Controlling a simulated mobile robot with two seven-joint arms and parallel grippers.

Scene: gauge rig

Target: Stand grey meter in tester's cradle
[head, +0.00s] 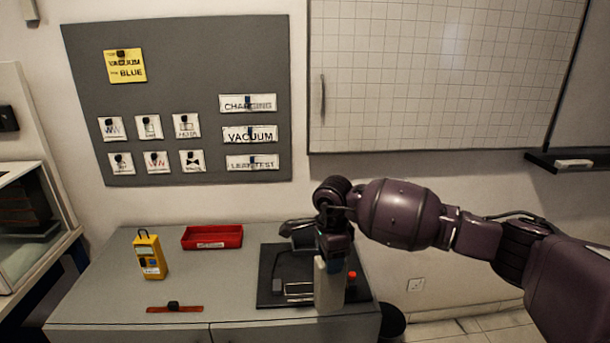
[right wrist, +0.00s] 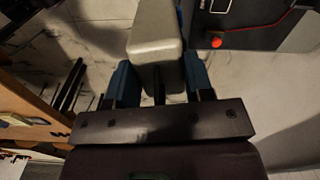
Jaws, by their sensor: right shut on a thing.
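My right gripper (head: 332,243) points down over the right part of the black tester (head: 268,262). It is shut on the grey meter (head: 329,290), which hangs upright below it. In the right wrist view the pale grey meter (right wrist: 156,38) sits between the blue finger pads of the gripper (right wrist: 157,80). The tester's red knob (head: 352,276) is just right of the meter, and it also shows in the right wrist view (right wrist: 216,42). The cradle is not clear; I cannot tell whether the meter's lower end touches the tester. My left gripper is not in view.
A yellow meter (head: 150,258) stands at the left of the grey bench (head: 235,318). A red tray (head: 212,237) lies behind, and a red-brown strip with a dark knob (head: 174,308) lies in front. A pinboard (head: 200,60) with labels hangs above.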

